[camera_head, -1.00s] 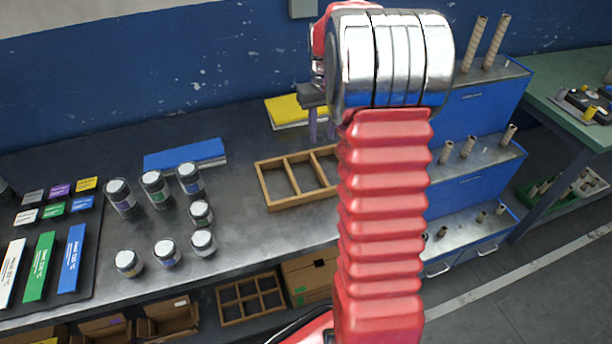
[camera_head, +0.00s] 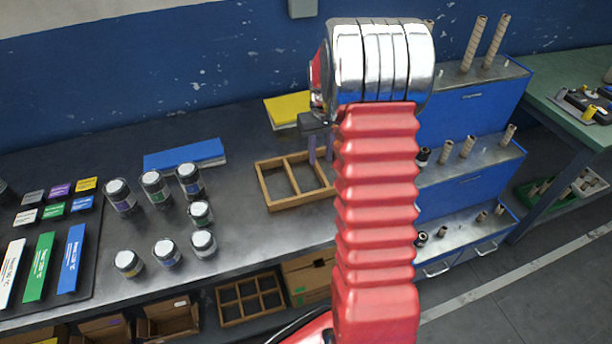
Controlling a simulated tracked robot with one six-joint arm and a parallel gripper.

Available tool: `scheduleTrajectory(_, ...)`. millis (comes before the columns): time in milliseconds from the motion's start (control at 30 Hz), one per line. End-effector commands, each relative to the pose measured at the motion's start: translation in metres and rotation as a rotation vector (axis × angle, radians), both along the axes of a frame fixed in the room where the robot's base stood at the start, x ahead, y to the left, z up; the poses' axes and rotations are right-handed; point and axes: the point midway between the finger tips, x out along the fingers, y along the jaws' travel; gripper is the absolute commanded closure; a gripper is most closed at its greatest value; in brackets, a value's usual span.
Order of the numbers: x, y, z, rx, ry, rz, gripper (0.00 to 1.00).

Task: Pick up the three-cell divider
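The three-cell divider (camera_head: 286,203) is a light wooden frame lying flat on the dark bench top. Two of its cells show, and its right part is hidden behind my red arm. My gripper (camera_head: 320,150) has two purple fingers pointing down, with a gap between them. The fingertips are over or at the divider's far side, close to a cross-piece. I cannot tell whether they touch the wood. Nothing shows held between them.
A yellow-topped block (camera_head: 284,111) and a blue one (camera_head: 185,154) lie behind. Several jars (camera_head: 165,252) stand to the left. A blue stepped rack (camera_head: 470,110) with rolls stands to the right. A wooden compartment tray (camera_head: 250,300) sits under the bench.

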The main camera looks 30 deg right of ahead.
Motion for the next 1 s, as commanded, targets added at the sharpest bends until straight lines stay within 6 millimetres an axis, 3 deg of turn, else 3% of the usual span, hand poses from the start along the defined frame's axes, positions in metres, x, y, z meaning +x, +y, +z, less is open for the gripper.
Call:
scheduleTrajectory(167,0.0,0.001,-0.009,0.0,0.001,0.0,0.69)
scheduleTrajectory(500,0.0,0.001,-0.049,0.0,0.001,0.001,0.69)
scheduleTrajectory(1000,0.0,0.001,-0.052,0.0,0.0,0.001,0.69)
